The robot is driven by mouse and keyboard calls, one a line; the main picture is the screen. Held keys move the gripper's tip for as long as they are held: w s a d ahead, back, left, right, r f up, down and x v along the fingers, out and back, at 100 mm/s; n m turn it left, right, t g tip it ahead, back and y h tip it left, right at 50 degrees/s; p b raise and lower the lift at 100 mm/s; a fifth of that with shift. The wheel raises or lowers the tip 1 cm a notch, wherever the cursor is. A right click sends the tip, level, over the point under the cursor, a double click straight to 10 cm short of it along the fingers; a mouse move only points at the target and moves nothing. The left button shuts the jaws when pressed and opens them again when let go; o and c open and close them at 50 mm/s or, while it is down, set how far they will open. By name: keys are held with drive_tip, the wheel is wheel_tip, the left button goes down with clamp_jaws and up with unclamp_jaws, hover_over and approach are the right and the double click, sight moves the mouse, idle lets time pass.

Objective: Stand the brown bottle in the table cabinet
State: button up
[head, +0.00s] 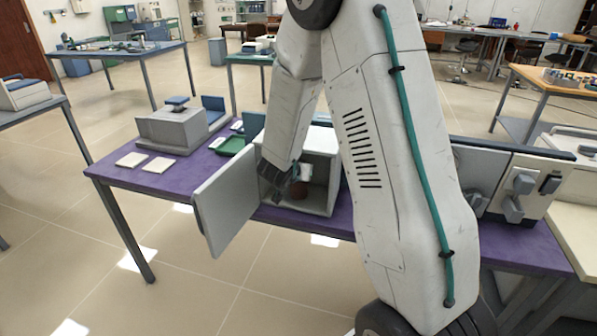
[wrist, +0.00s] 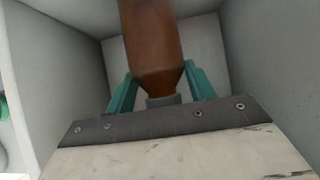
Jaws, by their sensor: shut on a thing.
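The table cabinet (head: 322,138) is a pale box on the purple table, with its door (head: 235,198) swung wide open to the left. My gripper (head: 284,188) reaches into its opening. In the wrist view, the teal fingers of my gripper (wrist: 160,80) are shut on the brown bottle (wrist: 150,38), around its narrowing shoulder and grey neck end. The bottle also shows dimly inside the cabinet in the head view (head: 300,190), partly hidden by my gripper. Grey cabinet walls (wrist: 65,70) surround it in the wrist view. I cannot tell whether its base touches the cabinet floor.
Grey-blue equipment (head: 510,180) stands at the right. The open door juts past the table's front edge.

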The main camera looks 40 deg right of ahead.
drive_tip(key=shift+f, duration=0.1)
drive_tip(key=o, duration=1.3)
drive_tip(key=shift+a+r, duration=0.1)
drive_tip(key=shift+r, duration=0.1)
drive_tip(key=v, duration=1.1)
drive_tip(key=shift+s+a+r, duration=0.2)
drive_tip(key=shift+s, duration=0.05)
